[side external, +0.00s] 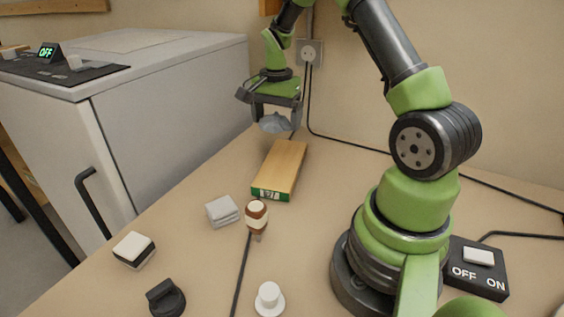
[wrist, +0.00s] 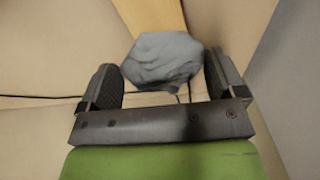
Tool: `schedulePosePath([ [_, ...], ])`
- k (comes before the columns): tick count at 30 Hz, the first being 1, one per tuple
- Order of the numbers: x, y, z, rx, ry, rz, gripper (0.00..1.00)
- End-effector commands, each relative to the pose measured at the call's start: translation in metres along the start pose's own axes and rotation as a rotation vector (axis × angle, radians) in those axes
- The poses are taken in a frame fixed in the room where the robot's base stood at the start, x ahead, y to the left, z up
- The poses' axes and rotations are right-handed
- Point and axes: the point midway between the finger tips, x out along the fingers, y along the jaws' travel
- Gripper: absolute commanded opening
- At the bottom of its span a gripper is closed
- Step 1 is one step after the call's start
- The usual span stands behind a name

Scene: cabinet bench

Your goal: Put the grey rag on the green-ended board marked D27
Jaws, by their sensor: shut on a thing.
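The crumpled grey rag (side external: 275,123) is held between the fingers of my gripper (side external: 273,114), in the air above the far end of the wooden board. In the wrist view, the rag (wrist: 162,60) fills the space between the two dark fingers of my gripper (wrist: 163,82). The board (side external: 283,163) lies flat on the bench and has a green near end with a label too small to read surely. Its bare wood also shows beyond the rag in the wrist view (wrist: 150,14).
A black-and-white block (side external: 134,250), black knob (side external: 166,298) and white knob (side external: 269,299) are in front. A grey cabinet (side external: 170,95) stands left; a switch box (side external: 478,268) sits right.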

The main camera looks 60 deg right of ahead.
Motion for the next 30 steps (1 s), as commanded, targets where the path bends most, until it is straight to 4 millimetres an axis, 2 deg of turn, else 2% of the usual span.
schedulePosePath([
  [4,0.008,0.010,-0.009,0.030,-0.002,0.003,0.67],
  [9,0.041,0.011,-0.009,0.031,-0.003,0.006,0.67],
  [16,0.067,0.010,-0.009,0.031,-0.001,0.003,0.67],
  [21,0.093,0.010,-0.009,0.030,0.000,0.003,0.67],
  [24,0.100,0.010,-0.010,0.031,0.001,0.002,0.67],
  [30,0.100,0.009,-0.010,0.031,0.002,0.000,0.67],
])
